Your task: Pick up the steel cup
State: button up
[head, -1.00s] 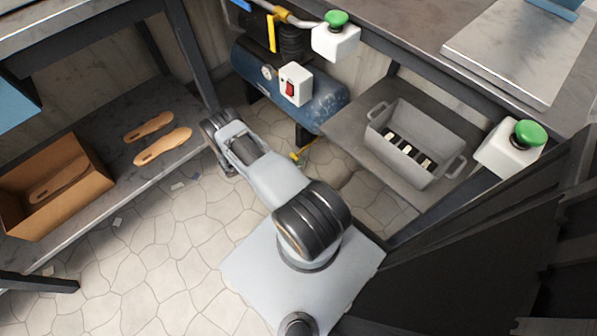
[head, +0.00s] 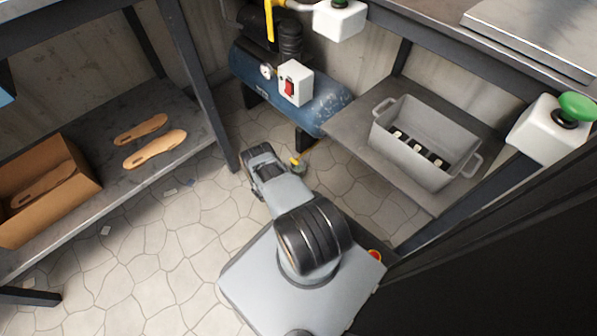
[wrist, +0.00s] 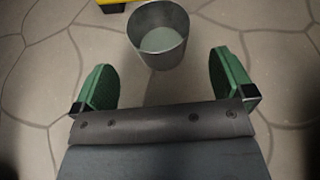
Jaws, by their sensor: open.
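The steel cup (wrist: 158,36) is a grey, open-topped metal cup in the upper middle of the wrist view. It appears to be on the cracked stone-patterned floor, with its open mouth showing. My gripper (wrist: 165,82) has its two green fingers spread apart, one on each side below the cup in the picture. The fingers do not touch the cup, and nothing is between them. In the head view my arm reaches down toward the floor by the blue compressor, and the cup and the fingertips are hidden there.
A blue compressor (head: 318,103) stands behind my arm. A grey bin (head: 408,153) sits on a low shelf at right. A left shelf holds sandal soles (head: 155,149) and a cardboard box (head: 62,200). A small yellow item (head: 297,162) is near my arm. Floor (head: 165,255) at left is open.

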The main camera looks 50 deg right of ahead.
aim_at(294, 171)
jog(key=b+x, duration=0.2)
jog(key=x, duration=0.2)
jog(key=shift+d+f, duration=0.15)
jog(key=shift+d, duration=0.6)
jog(key=shift+c, duration=0.3)
jog(key=c, duration=1)
jog(key=shift+o, duration=0.2)
